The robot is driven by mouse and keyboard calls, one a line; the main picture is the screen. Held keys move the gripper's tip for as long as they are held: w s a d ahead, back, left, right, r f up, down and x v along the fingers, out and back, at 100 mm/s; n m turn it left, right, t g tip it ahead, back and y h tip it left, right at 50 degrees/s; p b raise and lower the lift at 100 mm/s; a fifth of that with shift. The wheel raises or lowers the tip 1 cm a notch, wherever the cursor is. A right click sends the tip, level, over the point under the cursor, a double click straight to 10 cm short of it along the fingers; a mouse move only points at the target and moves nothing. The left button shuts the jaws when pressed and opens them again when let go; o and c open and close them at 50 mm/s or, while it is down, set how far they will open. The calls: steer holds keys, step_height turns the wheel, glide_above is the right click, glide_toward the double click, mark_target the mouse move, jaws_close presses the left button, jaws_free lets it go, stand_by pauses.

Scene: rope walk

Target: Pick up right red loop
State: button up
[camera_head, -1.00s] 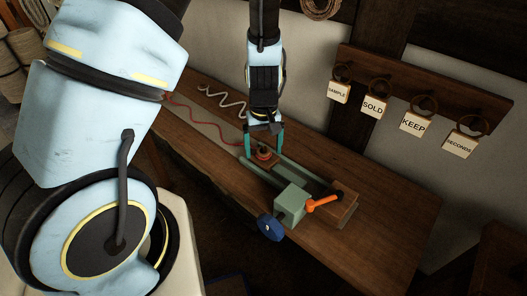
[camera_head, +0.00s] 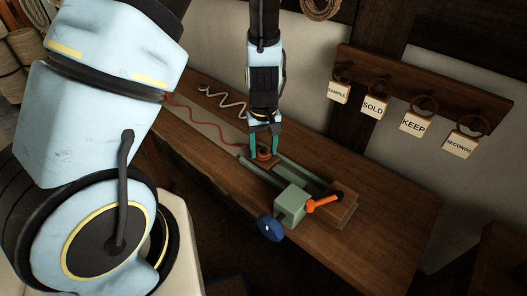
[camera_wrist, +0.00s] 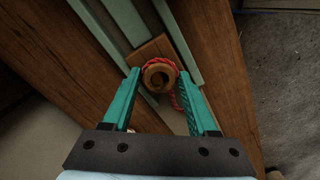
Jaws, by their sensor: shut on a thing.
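In the wrist view, the right red loop (camera_wrist: 172,65) is a twisted red rope around a round wooden peg (camera_wrist: 160,75) on a small wooden block, with a tail hanging toward the right finger. My gripper (camera_wrist: 160,73) has its two teal fingers on either side of the loop and is shut on it. In the head view, my gripper (camera_head: 264,151) points down over the bench at the far end of the green rails, and its fingers partly hide the loop. A wavy red rope (camera_head: 200,117) runs from there to the upper left along the bench.
A pale wavy rope (camera_head: 222,101) lies behind. Labelled tags hang on the wall rack (camera_head: 420,85). The bench's right side is clear.

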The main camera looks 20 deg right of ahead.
steer(key=shift+r+p, duration=0.8)
steer(key=shift+r, duration=0.15)
step_height(320, 180, up, 7)
steer(key=p, duration=0.4)
steer(key=shift+d+f+p, duration=0.1)
steer(key=shift+f+p, duration=0.1)
steer(key=shift+p, duration=0.1)
step_height(320, 180, up, 20)
steer(key=shift+f, duration=0.15)
steer(key=w+a, duration=0.6)
steer(key=w, duration=0.4)
steer(key=w+a, duration=0.6)
steer(key=w, duration=0.4)
steer(key=shift+a+b, duration=0.2)
steer(key=shift+b, duration=0.1)
steer(key=w+a, duration=0.6)
steer(key=w, duration=0.3)
steer(key=w+a, duration=0.5)
steer(key=w, duration=0.5)
steer(key=shift+a, duration=0.4)
steer(key=shift+w, duration=0.1)
